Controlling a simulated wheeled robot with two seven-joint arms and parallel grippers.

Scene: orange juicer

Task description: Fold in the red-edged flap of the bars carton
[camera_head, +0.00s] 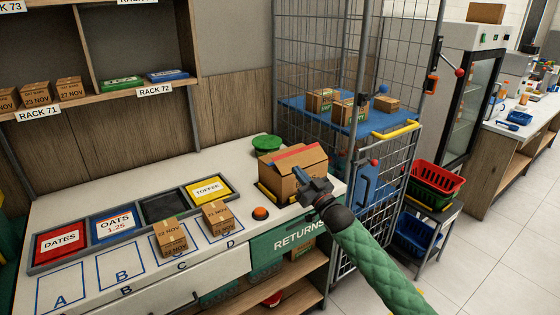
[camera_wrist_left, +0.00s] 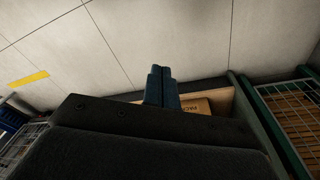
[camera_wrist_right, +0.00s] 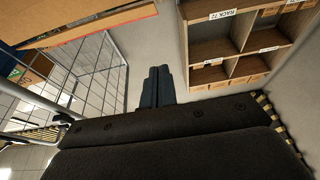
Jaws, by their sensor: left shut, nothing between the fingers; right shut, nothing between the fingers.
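The bars carton (camera_head: 285,188) is an open brown box on the right end of the white counter. Its red-edged flap (camera_head: 297,155) shows as a red strip along the top. The carton also fills the top left of the right wrist view (camera_wrist_right: 95,18), with a red line along it. My right gripper (camera_head: 297,170) is shut and empty, at the front right of the carton by its top edge; I cannot tell if it touches. Its fingers show together in the right wrist view (camera_wrist_right: 158,70). My left gripper shows only in its wrist view (camera_wrist_left: 160,70), shut and empty, above the floor.
Two small dated boxes (camera_head: 172,238) stand near the bins. A wire cage (camera_head: 330,60) stands behind right. A brown box (camera_wrist_left: 195,106) lies below my left fingers.

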